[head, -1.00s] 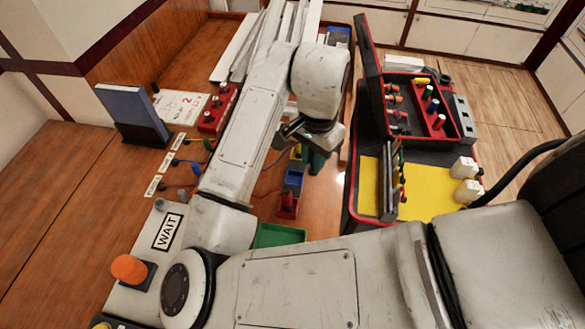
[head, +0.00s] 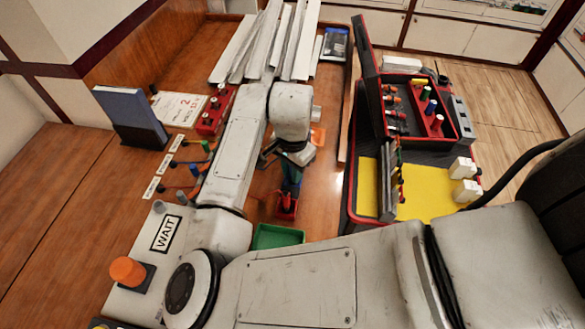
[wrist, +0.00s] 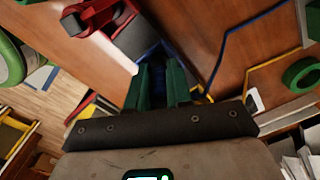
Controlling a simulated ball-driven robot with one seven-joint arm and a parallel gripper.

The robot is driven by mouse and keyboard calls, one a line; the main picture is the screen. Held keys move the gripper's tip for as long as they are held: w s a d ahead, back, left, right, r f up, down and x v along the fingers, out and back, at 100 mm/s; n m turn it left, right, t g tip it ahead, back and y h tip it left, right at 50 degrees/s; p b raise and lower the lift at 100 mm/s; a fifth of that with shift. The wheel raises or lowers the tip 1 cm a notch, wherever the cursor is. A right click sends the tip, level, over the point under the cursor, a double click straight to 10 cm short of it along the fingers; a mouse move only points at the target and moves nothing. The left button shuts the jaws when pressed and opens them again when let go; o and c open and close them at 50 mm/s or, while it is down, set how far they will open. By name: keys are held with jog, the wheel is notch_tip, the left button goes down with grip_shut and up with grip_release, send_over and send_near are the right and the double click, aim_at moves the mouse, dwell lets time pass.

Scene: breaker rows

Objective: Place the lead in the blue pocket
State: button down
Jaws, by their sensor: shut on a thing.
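My gripper (head: 291,180) points down over the row of small pockets, just behind the red pocket (head: 287,207) in the head view. In the wrist view its two green fingers (wrist: 164,88) are shut, with the held lead mostly hidden between them. A thin blue cable (wrist: 226,48) runs from beside the fingers to the upper right; I cannot tell surely that it belongs to the held lead. The blue pocket (wrist: 148,52) shows just beyond the fingertips, partly covered. Whether the lead touches its floor is hidden. The red pocket also shows in the wrist view (wrist: 98,18), holding a red piece.
A green tray (head: 278,237) lies in front of the red pocket. A red block (head: 214,112) and several coloured plugs are at the left. An open black-and-red case (head: 352,205) stands close on the right. White strips (head: 262,45) lie at the back.

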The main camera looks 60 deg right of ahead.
jog(key=shift+f, duration=0.15)
jog(key=c, duration=1)
grip_release()
notch_tip(320, 180, up, 12)
jog(key=shift+r, duration=0.2)
